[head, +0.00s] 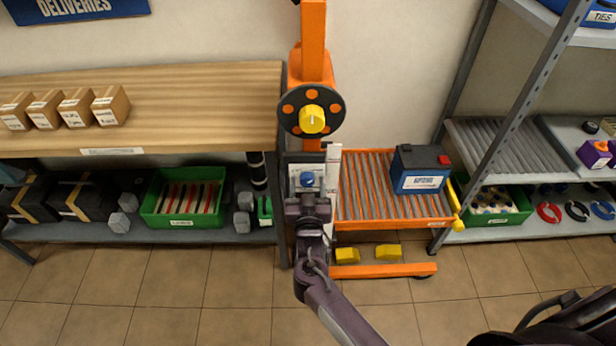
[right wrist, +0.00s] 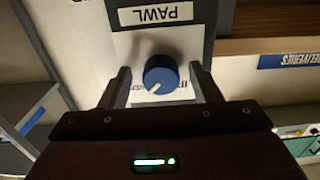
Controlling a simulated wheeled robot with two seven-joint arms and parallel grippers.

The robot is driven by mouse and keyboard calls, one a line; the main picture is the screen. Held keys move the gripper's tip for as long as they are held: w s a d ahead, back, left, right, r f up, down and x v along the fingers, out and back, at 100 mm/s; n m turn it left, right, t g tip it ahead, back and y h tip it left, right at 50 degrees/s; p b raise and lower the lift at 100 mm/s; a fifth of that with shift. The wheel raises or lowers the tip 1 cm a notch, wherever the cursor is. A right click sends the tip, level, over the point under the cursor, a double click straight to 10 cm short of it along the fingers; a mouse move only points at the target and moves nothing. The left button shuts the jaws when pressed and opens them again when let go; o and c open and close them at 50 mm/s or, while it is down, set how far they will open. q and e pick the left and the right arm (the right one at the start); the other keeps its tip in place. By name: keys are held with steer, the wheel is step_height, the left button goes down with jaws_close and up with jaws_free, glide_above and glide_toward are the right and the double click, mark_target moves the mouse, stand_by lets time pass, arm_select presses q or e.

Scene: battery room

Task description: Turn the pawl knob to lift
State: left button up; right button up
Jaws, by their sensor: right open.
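The blue pawl knob (head: 307,178) sits on a pale panel on the orange lift's column, below the round black wheel. In the right wrist view the knob (right wrist: 161,75) shows with a white pointer mark toward the lower left, under an upside-down PAWL label (right wrist: 169,13). My right gripper (head: 308,192) is at the panel, in front of the knob. In the right wrist view its open fingers (right wrist: 160,72) stand on either side of the knob, with a gap at each side. Small lettering beside the knob is partly hidden. My left gripper is not in view.
Above the panel is a black handwheel (head: 290,122) with a yellow hub. The lift's roller platform (head: 365,190) holds a dark blue battery (head: 418,170). A wooden bench (head: 190,90) stands left, metal shelving (head: 525,75) right. Tiled floor lies open in front.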

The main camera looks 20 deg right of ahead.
steer(key=shift+s+a+r, duration=0.1)
steer(key=shift+s, duration=0.05)
steer(key=shift+s+a+r, duration=0.1)
steer(key=shift+s+r, duration=0.05)
steer(key=shift+s, duration=0.05)
steer(key=c, duration=0.3)
steer(key=shift+c, duration=1.4)
steer(key=c, duration=0.4)
steer(key=shift+w, duration=0.1)
steer(key=shift+n, duration=0.6)
steer(key=n+p, duration=0.2)
steer(key=n, duration=0.2)
steer(key=n+p, duration=0.1)
steer(key=n, duration=0.2)
steer(key=shift+r+n, duration=0.1)
steer(key=shift+n, duration=0.3)
steer(key=n+p, duration=0.1)
steer(key=n, duration=0.3)
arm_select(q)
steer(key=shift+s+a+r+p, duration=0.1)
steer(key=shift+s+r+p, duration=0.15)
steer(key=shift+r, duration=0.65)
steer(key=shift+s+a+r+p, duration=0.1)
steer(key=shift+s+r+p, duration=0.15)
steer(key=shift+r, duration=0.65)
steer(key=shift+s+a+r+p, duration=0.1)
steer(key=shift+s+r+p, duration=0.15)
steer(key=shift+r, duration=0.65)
arm_select(e)
steer(key=shift+n, duration=2.4)
